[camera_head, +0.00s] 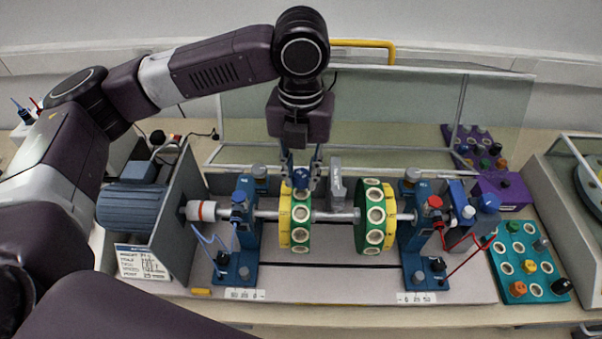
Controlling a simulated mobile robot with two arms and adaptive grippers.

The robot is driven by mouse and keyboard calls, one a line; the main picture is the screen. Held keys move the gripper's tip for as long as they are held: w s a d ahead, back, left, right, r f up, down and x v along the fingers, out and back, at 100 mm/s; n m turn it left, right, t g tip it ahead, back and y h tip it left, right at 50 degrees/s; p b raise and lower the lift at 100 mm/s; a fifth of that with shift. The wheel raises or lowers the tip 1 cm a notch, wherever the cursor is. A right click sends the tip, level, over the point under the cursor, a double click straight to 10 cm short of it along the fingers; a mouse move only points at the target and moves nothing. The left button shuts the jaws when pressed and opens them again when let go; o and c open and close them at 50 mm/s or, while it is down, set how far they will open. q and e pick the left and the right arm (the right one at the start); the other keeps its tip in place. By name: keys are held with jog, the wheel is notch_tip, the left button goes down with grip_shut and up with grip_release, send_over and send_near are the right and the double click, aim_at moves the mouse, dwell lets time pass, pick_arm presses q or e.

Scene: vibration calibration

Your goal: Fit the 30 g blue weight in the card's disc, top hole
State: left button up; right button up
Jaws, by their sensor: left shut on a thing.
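My left gripper (301,170) points straight down over the left disc and is shut on a blue weight (301,178). The weight is at the top of the left disc (300,237), which has a yellow and green rim with pale round holes. Fingers and weight cover the top hole, so I cannot tell whether the weight is in it or just above. The right disc (375,217), also yellow and green, sits on the same shaft (332,216). A white card (143,262) is at the lower left; its print is too small to read. My right gripper is not in view.
Blue bearing stands (244,240) carry the shaft, with a motor (139,207) at left. A teal tray (508,283) with several weights is at right, a purple tray (457,132) behind. A clear guard (420,105) stands behind the rig. Red and blue cables hang near the stands.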

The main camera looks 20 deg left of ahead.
pick_arm(q)
jog(key=shift+f, duration=0.35)
dwell(0.3)
jog(key=shift+f+p, duration=0.2)
jog(key=shift+p, duration=0.15)
jog(key=shift+f, duration=0.95)
dwell(0.6)
jog(key=o, duration=1)
notch_tip(320, 180, up, 12)
dwell(0.4)
